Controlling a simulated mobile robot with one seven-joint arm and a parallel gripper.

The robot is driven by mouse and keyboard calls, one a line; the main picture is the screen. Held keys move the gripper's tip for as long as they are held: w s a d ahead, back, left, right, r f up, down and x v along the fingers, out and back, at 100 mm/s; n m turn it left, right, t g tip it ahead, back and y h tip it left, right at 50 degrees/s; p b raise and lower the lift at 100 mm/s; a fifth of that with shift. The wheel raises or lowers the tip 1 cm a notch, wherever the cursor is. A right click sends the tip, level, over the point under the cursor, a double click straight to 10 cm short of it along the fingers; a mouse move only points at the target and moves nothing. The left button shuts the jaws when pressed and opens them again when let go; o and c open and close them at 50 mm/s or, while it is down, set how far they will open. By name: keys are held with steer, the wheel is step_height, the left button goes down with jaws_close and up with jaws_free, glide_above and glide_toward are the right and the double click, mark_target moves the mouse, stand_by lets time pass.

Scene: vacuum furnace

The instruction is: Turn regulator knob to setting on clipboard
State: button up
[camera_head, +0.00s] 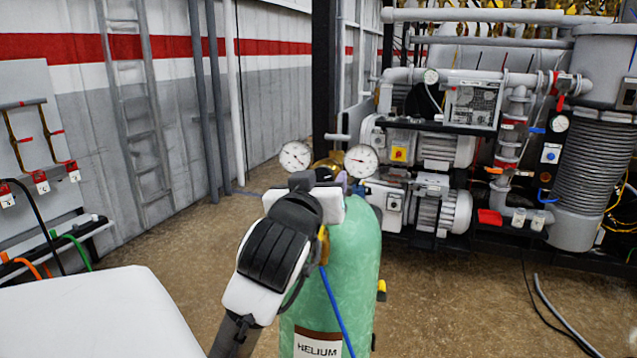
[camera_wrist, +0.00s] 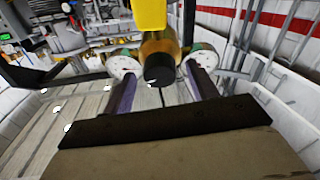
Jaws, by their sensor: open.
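The green helium cylinder (camera_head: 352,270) stands upright in front of me. Its brass regulator (camera_head: 326,168) sits on top between a left gauge (camera_head: 296,156) and a right gauge (camera_head: 361,160). In the wrist view the black regulator knob (camera_wrist: 159,72) faces my gripper (camera_wrist: 158,68). My two purple fingers are open on either side of the knob, with visible gaps; I cannot tell how deep it lies between them. In the head view my arm hides the knob and most of my gripper. I cannot make out a clipboard for sure.
Pumps and pipes (camera_head: 445,150) fill the right back, with a ribbed column (camera_head: 600,150) at far right. A grey box with markings (camera_head: 472,104) sits among them. A ladder (camera_head: 138,110) leans on the left wall. Blue hose runs down the cylinder. Floor left of it is clear.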

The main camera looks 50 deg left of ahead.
steer(key=c, duration=1)
steer(key=shift+f+m, duration=0.1)
steer(key=shift+m, duration=0.2)
steer(key=m+b, duration=0.2)
steer(key=m, duration=0.1)
steer(key=shift+h, duration=0.4)
steer(key=m+h+b, duration=0.1)
steer(key=m+b, duration=0.1)
steer(key=m, duration=0.2)
steer(key=shift+s+a+t, duration=0.1)
steer(key=shift+t, duration=0.2)
steer(key=m+h+b, duration=0.1)
steer(key=m, duration=0.3)
steer(key=shift+a+r+m+h+b, duration=0.1)
steer(key=shift+m+h, duration=0.15)
steer(key=shift+m, duration=0.5)
steer(key=shift+d+r+m+h+b, duration=0.15)
steer(key=shift+m+h, duration=0.15)
steer(key=shift+m, duration=0.4)
steer(key=shift+a+m+h+b, duration=0.15)
steer(key=shift+m+h, duration=0.1)
steer(key=shift+m, duration=0.5)
